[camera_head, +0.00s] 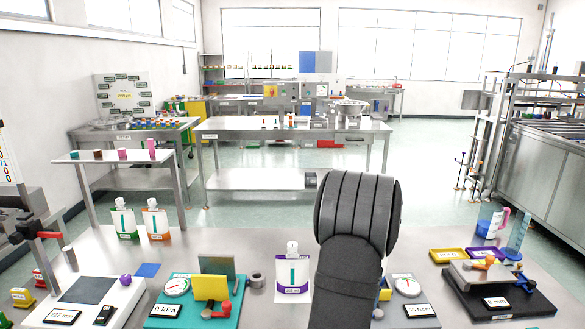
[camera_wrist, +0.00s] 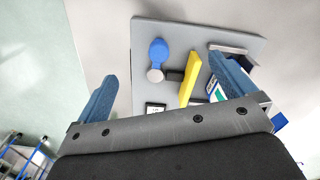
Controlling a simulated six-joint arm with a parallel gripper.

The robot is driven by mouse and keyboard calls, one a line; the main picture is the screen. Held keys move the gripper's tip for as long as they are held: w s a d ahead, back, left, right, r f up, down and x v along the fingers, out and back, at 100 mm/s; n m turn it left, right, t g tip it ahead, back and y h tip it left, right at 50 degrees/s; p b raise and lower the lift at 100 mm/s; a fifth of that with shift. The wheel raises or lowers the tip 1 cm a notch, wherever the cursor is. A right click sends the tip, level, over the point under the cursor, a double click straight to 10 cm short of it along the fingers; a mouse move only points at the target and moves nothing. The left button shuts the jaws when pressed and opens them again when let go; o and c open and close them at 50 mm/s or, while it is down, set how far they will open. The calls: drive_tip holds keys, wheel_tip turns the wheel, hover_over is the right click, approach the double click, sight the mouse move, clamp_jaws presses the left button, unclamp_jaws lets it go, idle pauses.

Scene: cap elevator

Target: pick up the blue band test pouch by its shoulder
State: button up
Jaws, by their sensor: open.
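I cannot make out the blue band test pouch for certain in either view; my dark arm covers part of the bench in the head view. In the wrist view a white piece with a teal mark (camera_wrist: 215,90), partly behind my right finger, may be part of a pouch; I cannot tell its band colour. My gripper (camera_wrist: 163,70) is open, its two blue fingers wide apart, with nothing held between them. In the head view the gripper's fingers are hidden. A purple-band pouch (camera_head: 292,277) stands upright just left of my arm.
A grey fixture plate (camera_wrist: 145,40) with a blue knob (camera_wrist: 159,52) and yellow block (camera_wrist: 190,78) lies below the gripper. A green-band pouch (camera_head: 124,221) and orange-band pouch (camera_head: 156,221) stand at left. A teal fixture (camera_head: 240,305) and black fixture (camera_head: 535,300) flank the arm.

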drive_tip(key=c, duration=1.2)
drive_tip(key=w+d+r+m+t, duration=0.1)
drive_tip(key=w+d+r+m, duration=0.3)
drive_tip(key=r, duration=0.6)
drive_tip(key=w+d+r+m+t, duration=0.1)
drive_tip(key=w+d+r+m, duration=0.1)
drive_tip(key=w+d+r, duration=0.6)
drive_tip(key=f, duration=0.3)
drive_tip(key=a+f, duration=0.1)
drive_tip(key=f, duration=0.2)
drive_tip(key=a+f, duration=0.1)
drive_tip(key=f, duration=0.3)
drive_tip(key=shift+a, duration=0.1)
drive_tip(key=shift+w+a+f, duration=0.15)
drive_tip(key=shift+f, duration=1.15)
drive_tip(key=shift+w+a+f, duration=0.1)
drive_tip(key=shift+w+f, duration=0.05)
drive_tip(key=shift+f, duration=1.15)
